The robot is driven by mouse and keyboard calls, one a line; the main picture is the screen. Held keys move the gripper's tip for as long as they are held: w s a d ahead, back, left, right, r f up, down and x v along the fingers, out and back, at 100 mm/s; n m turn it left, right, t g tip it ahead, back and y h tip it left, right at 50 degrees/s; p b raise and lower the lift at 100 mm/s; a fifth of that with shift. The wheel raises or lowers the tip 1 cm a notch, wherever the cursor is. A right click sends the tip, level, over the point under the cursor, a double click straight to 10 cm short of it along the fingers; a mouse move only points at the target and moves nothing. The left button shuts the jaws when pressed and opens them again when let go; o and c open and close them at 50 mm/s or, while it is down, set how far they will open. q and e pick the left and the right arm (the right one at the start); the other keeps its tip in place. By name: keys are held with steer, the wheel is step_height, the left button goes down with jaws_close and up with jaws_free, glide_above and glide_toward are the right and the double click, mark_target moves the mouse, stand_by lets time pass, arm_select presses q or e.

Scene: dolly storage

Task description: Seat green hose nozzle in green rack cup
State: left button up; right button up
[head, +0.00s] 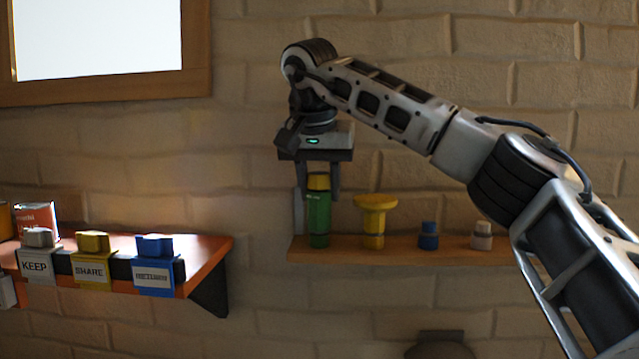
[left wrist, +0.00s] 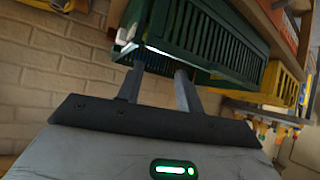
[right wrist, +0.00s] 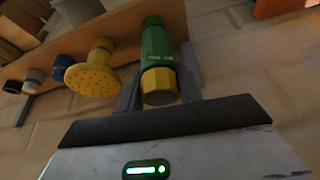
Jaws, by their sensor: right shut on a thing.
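The green hose nozzle (head: 318,214) has a yellow upper end and stands upright at the left end of the wooden wall rack (head: 480,252). My right gripper (head: 319,192) is above it, pointing down, with its fingers shut on the nozzle's sides. In the right wrist view the nozzle (right wrist: 157,48) lies between the fingers, yellow end nearest the camera. A separate green cup cannot be made out; I cannot tell whether the nozzle's lower end is inside one. My left gripper (left wrist: 158,78) shows only in the left wrist view, its fingers apart with nothing seen between them.
Right of the nozzle stand a yellow shower-head nozzle (head: 374,218), a blue piece (head: 428,236) and a pale piece (head: 481,236). An orange shelf (head: 212,250) with labelled bins is at left. A green crate (left wrist: 215,40) lies close beyond my left fingers.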

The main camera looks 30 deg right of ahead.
steer(key=o, duration=1.1)
arm_select(q)
steer(key=shift+s+f, duration=0.1)
steer(key=shift+s, duration=0.1)
arm_select(e)
steer(key=shift+o, duration=0.3)
arm_select(q)
steer(key=r+p, duration=0.1)
steer(key=p, duration=0.1)
steer(key=r+p, duration=0.1)
steer(key=p, duration=0.1)
steer(key=shift+a, duration=0.35)
arm_select(e)
steer(key=v, duration=1.6)
arm_select(q)
steer(key=shift+s+r, duration=0.1)
steer(key=shift+r, duration=0.05)
